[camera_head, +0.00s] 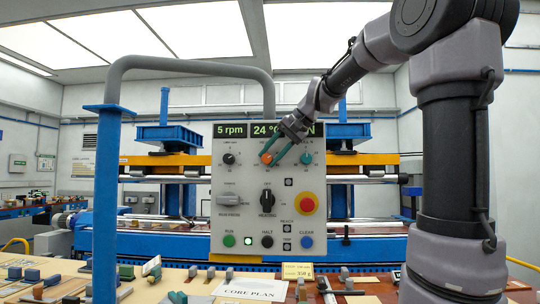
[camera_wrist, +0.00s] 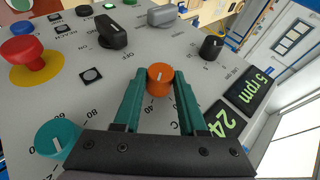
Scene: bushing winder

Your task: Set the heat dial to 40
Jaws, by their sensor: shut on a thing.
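The heat dial is taken to be the orange knob (camera_head: 266,157) on the grey control panel (camera_head: 226,175), the one under the 24 ° display (camera_head: 264,130). The knob also shows in the wrist view (camera_wrist: 160,80), with a short white mark on its face. My gripper (camera_wrist: 160,73) has its two teal fingers on either side of the knob, shut on it. In the head view my gripper (camera_head: 271,156) reaches the panel from the upper right. The fingers and gripper body hide most of the scale around this knob.
A black knob (camera_head: 228,158) sits left and a teal knob (camera_head: 306,158) right of the orange one. Below are a grey lever (camera_head: 228,199), a black HEATING switch (camera_head: 267,200), a red emergency button (camera_head: 307,204) and a row of push buttons. A bent grey pipe (camera_head: 190,67) arches over the left.

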